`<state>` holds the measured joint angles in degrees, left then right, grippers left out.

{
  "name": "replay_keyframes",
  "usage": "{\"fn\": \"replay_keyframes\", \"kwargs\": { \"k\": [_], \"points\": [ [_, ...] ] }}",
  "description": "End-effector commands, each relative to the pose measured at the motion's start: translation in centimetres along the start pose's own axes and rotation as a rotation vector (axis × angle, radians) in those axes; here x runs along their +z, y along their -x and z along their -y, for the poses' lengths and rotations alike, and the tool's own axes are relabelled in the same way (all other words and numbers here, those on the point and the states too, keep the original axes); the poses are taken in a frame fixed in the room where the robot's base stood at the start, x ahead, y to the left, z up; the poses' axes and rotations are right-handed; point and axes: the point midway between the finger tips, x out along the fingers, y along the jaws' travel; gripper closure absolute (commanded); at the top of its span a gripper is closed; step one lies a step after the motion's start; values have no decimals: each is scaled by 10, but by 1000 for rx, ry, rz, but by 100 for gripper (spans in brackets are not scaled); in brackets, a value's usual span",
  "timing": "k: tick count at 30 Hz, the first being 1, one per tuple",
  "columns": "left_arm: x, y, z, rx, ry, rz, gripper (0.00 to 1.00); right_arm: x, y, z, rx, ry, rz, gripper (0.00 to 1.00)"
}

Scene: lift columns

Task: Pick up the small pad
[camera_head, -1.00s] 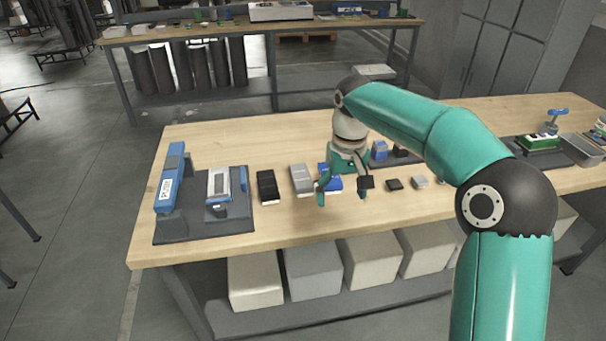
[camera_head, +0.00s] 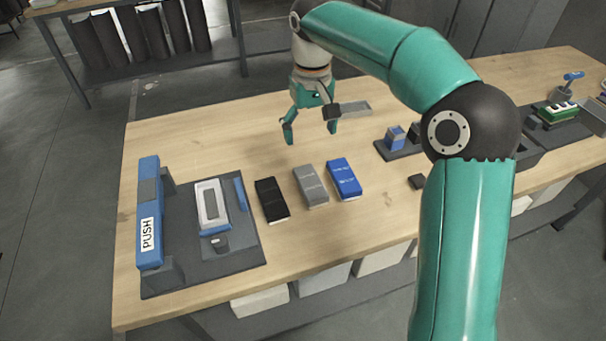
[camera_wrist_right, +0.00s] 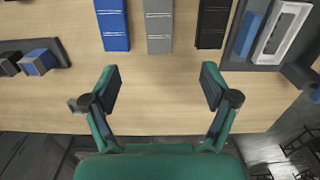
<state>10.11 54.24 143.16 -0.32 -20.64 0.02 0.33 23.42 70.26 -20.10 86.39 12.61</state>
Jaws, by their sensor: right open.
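My right gripper (camera_head: 311,130) is open and empty above the bare wood behind the row of blocks, well to the left of that pad. In the right wrist view, the open fingers (camera_wrist_right: 162,87) have only table between them. Any other small pads near the dark one are hidden by my right arm. My left gripper is out of view.
Black (camera_head: 271,199), grey (camera_head: 311,186) and blue (camera_head: 344,178) blocks lie in a row. Left of them is a dark fixture plate (camera_head: 237,255) with a blue PUSH bar (camera_head: 149,215). A dark tray (camera_head: 388,149) holds small cubes. Bare wood lies at the table's back left.

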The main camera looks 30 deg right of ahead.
Motion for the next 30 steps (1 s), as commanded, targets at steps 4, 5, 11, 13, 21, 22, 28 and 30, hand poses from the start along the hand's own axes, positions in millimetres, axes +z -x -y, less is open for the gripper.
{"fn": "replay_keyframes", "kwargs": {
  "k": [4,5,11,13,21,22,28,30],
  "points": [
    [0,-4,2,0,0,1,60,2,-21,-3,1,-6,4,15],
    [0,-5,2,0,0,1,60,3,-27,-4,1,-7,4,15],
    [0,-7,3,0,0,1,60,3,-71,-5,1,-10,6,15],
    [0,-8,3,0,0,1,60,3,-85,-6,1,-11,5,15],
    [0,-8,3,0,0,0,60,2,-113,-6,1,-11,1,15],
    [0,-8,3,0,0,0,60,2,-114,-6,1,-11,2,15],
    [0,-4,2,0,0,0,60,3,-133,-5,0,-10,5,15],
    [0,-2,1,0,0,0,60,4,-143,-5,0,-11,6,15]
  ]
}}
